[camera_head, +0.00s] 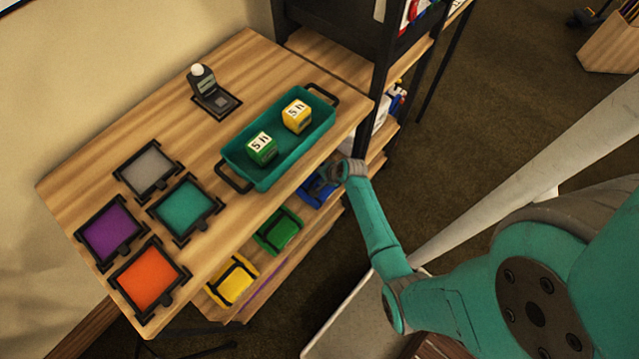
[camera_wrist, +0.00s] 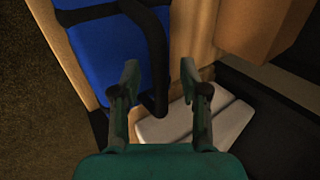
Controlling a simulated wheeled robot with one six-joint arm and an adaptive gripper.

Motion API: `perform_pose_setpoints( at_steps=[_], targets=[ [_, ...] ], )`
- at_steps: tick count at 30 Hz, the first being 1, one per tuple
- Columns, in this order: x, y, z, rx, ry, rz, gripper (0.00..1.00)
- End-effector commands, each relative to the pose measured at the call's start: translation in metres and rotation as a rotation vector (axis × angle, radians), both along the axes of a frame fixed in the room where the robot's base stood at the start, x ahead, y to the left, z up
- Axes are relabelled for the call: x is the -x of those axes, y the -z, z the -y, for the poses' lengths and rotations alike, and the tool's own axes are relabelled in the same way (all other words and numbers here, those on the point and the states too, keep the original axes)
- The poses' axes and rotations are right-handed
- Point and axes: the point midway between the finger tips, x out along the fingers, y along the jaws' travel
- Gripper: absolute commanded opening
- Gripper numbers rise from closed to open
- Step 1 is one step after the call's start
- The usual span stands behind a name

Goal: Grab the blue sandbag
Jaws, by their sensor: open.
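The blue sandbag (camera_head: 317,188) lies on the shelf below the tabletop, at the right end of a row of coloured bags. My arm partly covers it in the head view. In the wrist view the blue sandbag (camera_wrist: 112,48) fills the upper left, with a dark strap or handle running down its right side. My gripper (camera_wrist: 158,78) is open, its two fingers apart and nothing held between them. My gripper's fingers are hidden in the head view.
Green (camera_head: 278,230) and yellow (camera_head: 233,280) bags lie left on the same shelf. A teal tray (camera_head: 235,158) with two cubes stands above on the tabletop. Wooden shelf parts (camera_wrist: 193,40) and a pale flat object (camera_wrist: 195,118) lie close to the right finger.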

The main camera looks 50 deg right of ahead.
Motion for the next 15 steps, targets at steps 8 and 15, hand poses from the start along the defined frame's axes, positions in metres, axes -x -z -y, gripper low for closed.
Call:
perform_pose_setpoints(
  at_steps=[8,15],
  targets=[
    [0.0002,-0.0003,0.0002,0.0,0.0,0.0,0.0],
    [-0.0017,-0.0026,0.0015,0.003,0.001,0.005,0.0]
  ],
)
